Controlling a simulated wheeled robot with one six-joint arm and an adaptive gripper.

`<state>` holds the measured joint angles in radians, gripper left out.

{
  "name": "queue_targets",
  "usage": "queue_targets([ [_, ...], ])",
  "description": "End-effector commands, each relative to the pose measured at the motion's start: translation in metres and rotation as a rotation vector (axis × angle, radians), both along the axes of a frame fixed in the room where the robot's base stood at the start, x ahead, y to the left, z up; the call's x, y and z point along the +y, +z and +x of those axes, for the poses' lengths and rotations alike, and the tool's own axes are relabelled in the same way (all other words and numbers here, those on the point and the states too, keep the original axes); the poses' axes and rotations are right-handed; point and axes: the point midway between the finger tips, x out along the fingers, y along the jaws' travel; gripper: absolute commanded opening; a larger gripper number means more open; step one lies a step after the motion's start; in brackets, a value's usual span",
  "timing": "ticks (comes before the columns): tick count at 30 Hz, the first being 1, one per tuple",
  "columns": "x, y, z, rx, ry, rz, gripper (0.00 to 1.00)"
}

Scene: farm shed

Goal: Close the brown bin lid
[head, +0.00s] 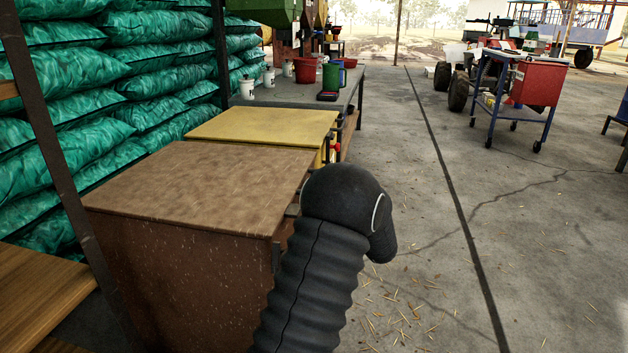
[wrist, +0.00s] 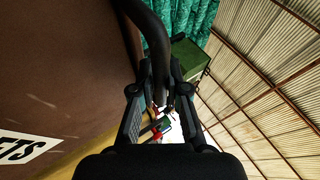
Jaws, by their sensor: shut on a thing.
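The brown bin (head: 190,270) stands at the front left in the head view. Its brown lid (head: 205,185) lies flat across the top, and I see no clear gap along the visible edge. In the wrist view, the bin's brown front (wrist: 60,70) fills the left side, with part of a white label. My gripper (wrist: 162,100) has its two fingers around a dark curved handle (wrist: 150,30) beside that front. In the head view my own arm hides the gripper and most of the handle.
A bin with a yellow lid (head: 265,125) stands just behind the brown one. Beyond it is a grey table (head: 290,95) with buckets and cups. Stacked green sacks (head: 60,90) line the left. The concrete floor (head: 430,220) on the right is open, up to a blue cart (head: 490,85).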

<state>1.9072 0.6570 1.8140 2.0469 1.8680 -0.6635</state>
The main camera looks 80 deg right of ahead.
Motion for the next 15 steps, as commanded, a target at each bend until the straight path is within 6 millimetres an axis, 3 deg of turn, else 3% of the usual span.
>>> queue_targets([
  [1,0.0001,-0.0141,0.0,0.003,0.0,0.026,0.0],
  [5,0.0002,-0.0153,0.0011,0.004,0.002,0.028,0.0],
  [6,0.0002,-0.0155,0.0015,0.005,0.002,0.028,0.16],
  [9,0.0001,-0.015,0.0022,0.005,0.003,0.028,0.39],
  [15,0.0003,-0.0112,0.0037,0.003,0.006,0.021,0.39],
])
